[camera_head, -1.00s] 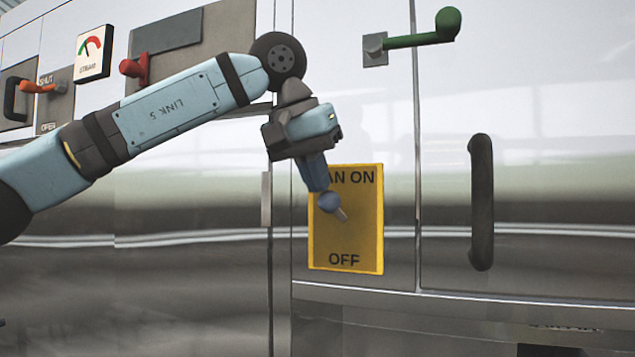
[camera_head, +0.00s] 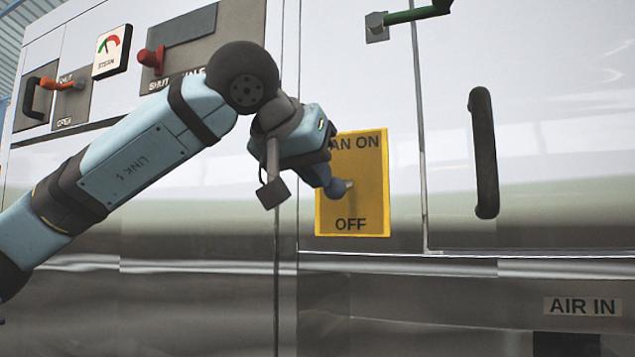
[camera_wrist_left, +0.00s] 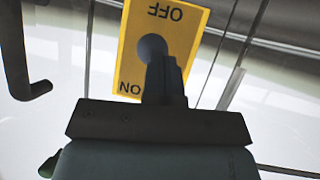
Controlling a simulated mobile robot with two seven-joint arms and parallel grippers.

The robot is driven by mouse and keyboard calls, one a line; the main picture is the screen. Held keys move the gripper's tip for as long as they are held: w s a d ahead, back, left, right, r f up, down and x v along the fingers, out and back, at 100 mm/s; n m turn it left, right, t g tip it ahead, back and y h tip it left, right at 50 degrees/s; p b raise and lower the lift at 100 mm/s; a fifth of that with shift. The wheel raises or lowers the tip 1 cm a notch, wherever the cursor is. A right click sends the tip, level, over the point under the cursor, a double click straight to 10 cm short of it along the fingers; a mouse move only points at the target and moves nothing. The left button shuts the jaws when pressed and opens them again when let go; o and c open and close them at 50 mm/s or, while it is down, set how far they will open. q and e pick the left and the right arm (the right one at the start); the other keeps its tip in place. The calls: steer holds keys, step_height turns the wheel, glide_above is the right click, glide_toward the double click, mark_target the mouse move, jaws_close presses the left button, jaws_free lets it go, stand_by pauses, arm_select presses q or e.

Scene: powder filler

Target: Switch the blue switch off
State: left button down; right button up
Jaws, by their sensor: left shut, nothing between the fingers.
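The blue switch (camera_head: 340,188) has a blue ball on a short metal stem. It sits on a yellow plate (camera_head: 375,200) marked ON at the top and OFF at the bottom. The ball now lies slightly below and left of the stem's base. My left gripper (camera_head: 325,177) is shut and empty, its tips at the ball's upper left, seemingly touching it. In the left wrist view the ball (camera_wrist_left: 152,46) shows just beyond the shut fingers (camera_wrist_left: 162,75), which hide part of the plate (camera_wrist_left: 185,25). My right gripper is not in view.
A black vertical handle (camera_head: 484,152) stands right of the plate, with a green lever (camera_head: 415,14) above. A red lever (camera_head: 152,58), a gauge (camera_head: 111,51) and an orange lever (camera_head: 67,84) are at the upper left. An AIR IN label (camera_head: 582,306) is at the lower right.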

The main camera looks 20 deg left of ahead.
arm_select(q)
steer(key=shift+w+r+t+p, duration=0.1)
steer(key=shift+r+t+p, duration=0.2)
steer(key=shift+r+p, duration=0.4)
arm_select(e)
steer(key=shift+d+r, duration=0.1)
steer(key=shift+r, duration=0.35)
arm_select(q)
steer(key=shift+f, duration=0.1)
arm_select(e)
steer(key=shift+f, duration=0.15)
